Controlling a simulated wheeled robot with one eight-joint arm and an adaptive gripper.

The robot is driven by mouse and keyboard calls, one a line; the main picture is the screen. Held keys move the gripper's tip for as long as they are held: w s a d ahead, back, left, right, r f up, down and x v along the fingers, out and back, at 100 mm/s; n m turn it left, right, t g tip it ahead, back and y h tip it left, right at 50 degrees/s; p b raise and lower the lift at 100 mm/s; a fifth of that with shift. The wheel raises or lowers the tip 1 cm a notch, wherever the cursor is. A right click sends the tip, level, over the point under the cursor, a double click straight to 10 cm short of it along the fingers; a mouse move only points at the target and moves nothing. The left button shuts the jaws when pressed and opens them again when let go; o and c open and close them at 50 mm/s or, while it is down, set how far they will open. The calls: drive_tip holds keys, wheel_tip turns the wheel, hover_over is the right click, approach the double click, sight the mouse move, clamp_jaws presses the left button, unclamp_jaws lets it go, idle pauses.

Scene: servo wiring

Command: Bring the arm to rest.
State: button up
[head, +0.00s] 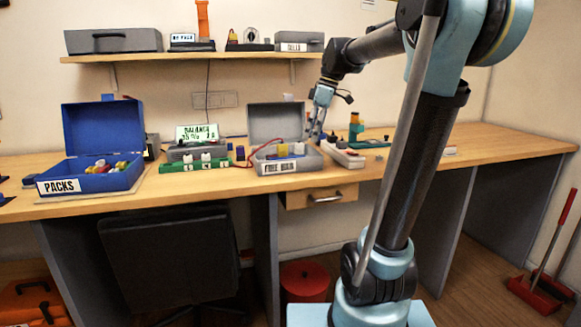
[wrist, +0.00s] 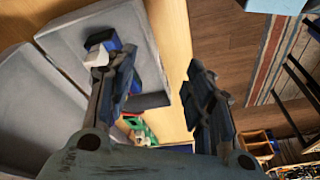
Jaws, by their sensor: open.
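My gripper (head: 317,128) is at the end of my arm, over the bench, beside the right end of an open grey box (head: 273,169). In the wrist view my gripper (wrist: 160,78) has its two dark fingers spread apart, with nothing held between them. The grey box also shows in the wrist view (wrist: 60,55), behind and left of the fingers. A blue block and a white block (wrist: 101,40) lie in it close to the left finger. I cannot tell whether the finger touches them.
The wooden bench (head: 480,150) is mostly clear at right. A blue PACKS box (head: 90,184) stands open at left. A balance display (head: 197,133) and green modules (head: 194,165) stand between the boxes. A shelf (head: 190,56) with boxes hangs above.

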drive_tip(key=s+d+f+m+h, duration=0.1)
drive_tip(key=s+d+f+m, duration=0.2)
drive_tip(key=s+f+m, duration=0.2)
drive_tip(key=s+d+f+m+t+h, duration=0.1)
drive_tip(key=s+d+f+m, duration=0.3)
drive_tip(key=s+f, duration=0.6)
drive_tip(key=s+d+f+m+t+h, duration=0.1)
drive_tip(key=s+d+f+m, duration=0.3)
drive_tip(key=f, duration=0.8)
drive_tip(key=s+m, duration=0.2)
drive_tip(key=s, duration=0.2)
drive_tip(key=shift+s+d, duration=0.2)
drive_tip(key=shift+s, duration=0.15)
